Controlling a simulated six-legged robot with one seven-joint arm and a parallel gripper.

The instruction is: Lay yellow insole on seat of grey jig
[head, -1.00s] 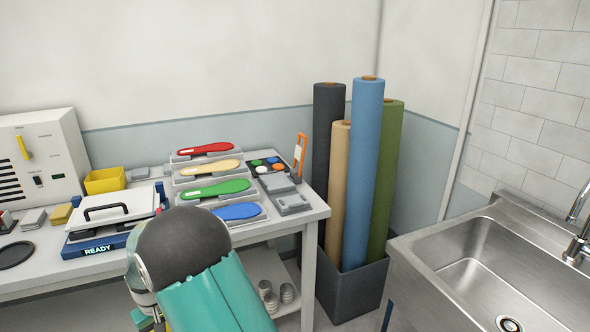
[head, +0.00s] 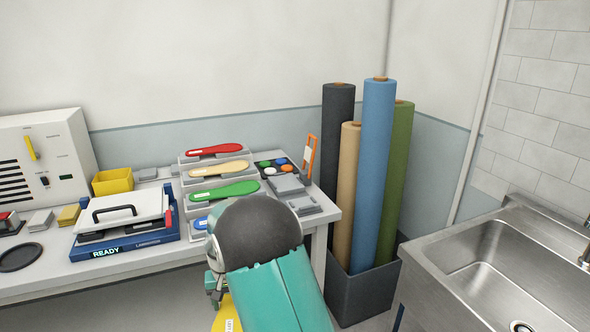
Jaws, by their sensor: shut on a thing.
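A yellow insole (head: 226,316) with a white label shows at the bottom edge, partly cut off and partly behind my arm. My gripper (head: 217,291) is mostly hidden by my teal arm and is shut on this insole, in front of the bench. A grey block with a raised top (head: 286,186), which may be the grey jig, sits at the bench's right end. Its seat cannot be made out clearly. My gripper and the insole are apart from it, lower and nearer the camera.
Racked insoles are red (head: 214,149), pale orange (head: 217,170), green (head: 224,192) and blue (head: 199,222), the last partly covered by my arm. A blue press (head: 125,246) reading READY stands left. Fabric rolls (head: 372,170) in a dark bin (head: 362,289) and a steel sink (head: 497,260) stand right.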

